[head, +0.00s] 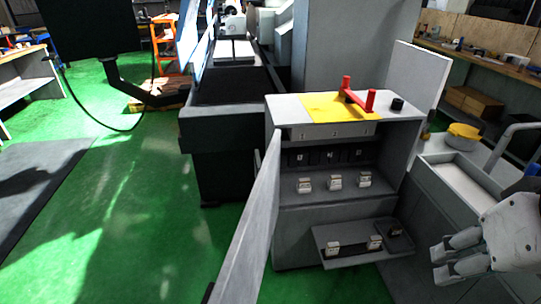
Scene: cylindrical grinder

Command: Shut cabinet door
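The grey cabinet (289,228) stands at the centre right of the head view, with its front open. Its door (249,225) is hinged at the cabinet's left front edge and stands wide open, reaching toward me. The door's lower end runs down to the bottom edge of the picture. My gripper (440,273) is at the lower right, to the right of the cabinet's open front and well apart from the door. Its fingers point left with a gap between them, and nothing shows in them.
Small labelled blocks (335,181) sit on an inner shelf. A lower tray (345,261) with more blocks sticks out at the front. A red handle (358,96) is on the yellow-marked top. A grey counter (440,215) is at right. Green floor (130,220) is clear at left.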

